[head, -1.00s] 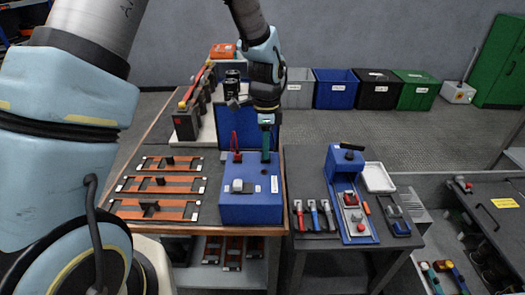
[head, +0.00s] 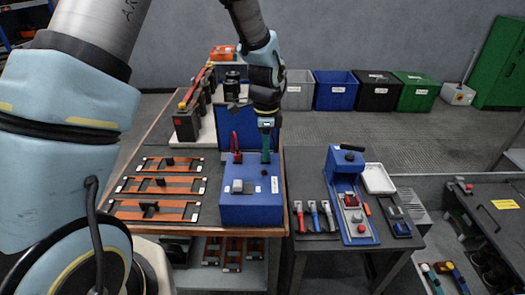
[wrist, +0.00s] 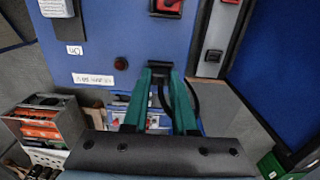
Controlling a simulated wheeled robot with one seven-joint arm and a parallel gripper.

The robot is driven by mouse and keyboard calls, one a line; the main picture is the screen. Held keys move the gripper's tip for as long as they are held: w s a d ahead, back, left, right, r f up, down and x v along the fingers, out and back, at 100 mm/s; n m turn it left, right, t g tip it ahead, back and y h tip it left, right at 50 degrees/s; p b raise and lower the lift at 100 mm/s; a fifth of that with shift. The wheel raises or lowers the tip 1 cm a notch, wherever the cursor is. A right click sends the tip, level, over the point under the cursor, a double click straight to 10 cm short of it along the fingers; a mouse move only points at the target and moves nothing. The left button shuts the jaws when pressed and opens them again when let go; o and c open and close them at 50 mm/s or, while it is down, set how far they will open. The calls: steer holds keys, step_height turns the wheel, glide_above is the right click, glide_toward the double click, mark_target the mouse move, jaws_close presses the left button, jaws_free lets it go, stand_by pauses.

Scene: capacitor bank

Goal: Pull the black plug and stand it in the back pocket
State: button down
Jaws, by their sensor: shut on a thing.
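My gripper (head: 266,158) points down at the back right of the top of the blue box (head: 252,205). It also shows in the wrist view (wrist: 161,72), where its green fingers are closed on a small black thing, which I take to be the black plug (wrist: 159,78). Most of the plug is hidden by the fingers, and I cannot tell whether it is still seated. A black cable loops close to the right finger in the wrist view. I cannot make out the back pocket.
A red plug (head: 236,148) stands left of my gripper. A grey block (head: 238,186) is on the box front. Fuse-like orange strips (head: 160,184) lie to the left. A side table (head: 310,246) with tools stands right. Tall dark units (head: 186,122) stand behind left.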

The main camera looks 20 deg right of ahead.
steer(key=shift+s+a+f, duration=0.15)
steer(key=shift+f, duration=0.25)
steer(key=shift+s+a+f, duration=0.1)
steer(key=shift+f, duration=0.25)
steer(key=c, duration=0.6)
jaws_free()
steer(key=shift+d, duration=0.1)
steer(key=r, duration=0.4)
steer(key=r+b, duration=0.1)
steer(key=r, duration=0.7)
steer(key=shift+w+d+r, duration=0.15)
steer(key=shift+w, duration=0.25)
steer(key=w+a+n+t, duration=0.1)
steer(key=w+a+n, duration=0.2)
steer(key=a+n, duration=1.25)
steer(key=s+a+n, duration=0.1)
steer(key=a+n, duration=0.1)
steer(key=a, duration=0.4)
steer(key=s+a+n, duration=0.2)
steer(key=a, duration=0.4)
steer(key=s+a+f+n, duration=0.1)
steer(key=s+a+n, duration=0.1)
steer(key=a, duration=0.4)
steer(key=shift+f+n+t, duration=0.1)
steer(key=shift+n+t, duration=0.15)
steer(key=shift+t, duration=0.05)
